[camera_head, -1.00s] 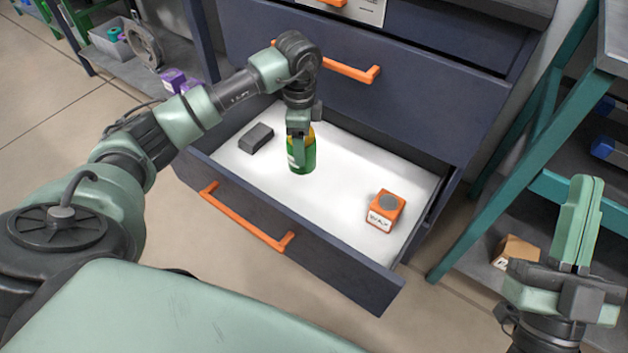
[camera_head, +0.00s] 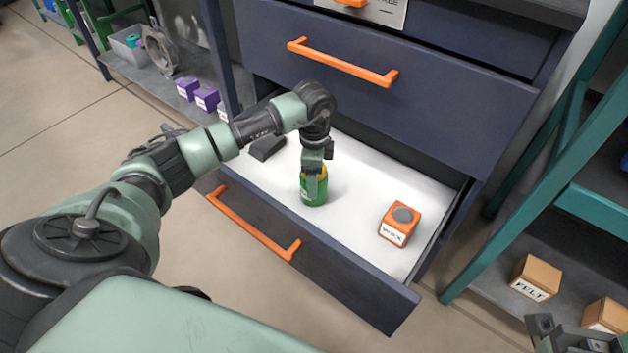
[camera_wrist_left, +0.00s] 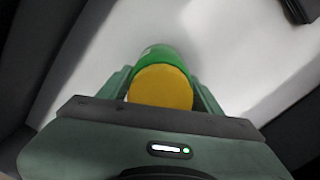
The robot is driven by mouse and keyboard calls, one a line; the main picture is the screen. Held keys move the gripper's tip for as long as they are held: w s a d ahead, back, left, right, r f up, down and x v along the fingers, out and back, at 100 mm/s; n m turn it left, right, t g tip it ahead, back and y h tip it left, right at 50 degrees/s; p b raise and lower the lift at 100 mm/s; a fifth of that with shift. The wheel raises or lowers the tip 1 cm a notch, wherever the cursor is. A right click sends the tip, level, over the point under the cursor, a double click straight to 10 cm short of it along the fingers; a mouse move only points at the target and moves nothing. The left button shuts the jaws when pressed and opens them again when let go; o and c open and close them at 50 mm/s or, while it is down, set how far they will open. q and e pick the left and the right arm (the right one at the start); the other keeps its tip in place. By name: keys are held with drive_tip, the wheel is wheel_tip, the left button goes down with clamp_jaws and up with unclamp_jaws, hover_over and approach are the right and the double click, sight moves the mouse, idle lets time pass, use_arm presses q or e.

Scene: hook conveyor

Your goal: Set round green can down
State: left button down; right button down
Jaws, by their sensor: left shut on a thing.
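The round green can (camera_head: 314,192) with a yellow top is upright in the open drawer (camera_head: 352,214), at about its middle. It looks to be at or very near the white drawer floor; I cannot tell for sure that it touches. My left gripper (camera_head: 314,178) points down and is shut on the can. In the left wrist view the can's yellow top (camera_wrist_left: 161,87) and green side sit between the two fingers (camera_wrist_left: 160,95). My right gripper (camera_head: 572,335) is only partly in view at the lower right corner, and its fingertips cannot be made out.
An orange WAX box (camera_head: 400,222) lies to the right in the drawer, and a dark block (camera_head: 267,147) to the left. The drawer has an orange handle (camera_head: 252,222). A FELT box (camera_head: 535,278) is on a shelf at right. White floor is free around the can.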

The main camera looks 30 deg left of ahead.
use_arm(q)
drive_tip(key=shift+f, duration=0.1)
drive_tip(key=shift+f, duration=0.1)
drive_tip(key=shift+c, duration=1.5)
unclamp_jaws()
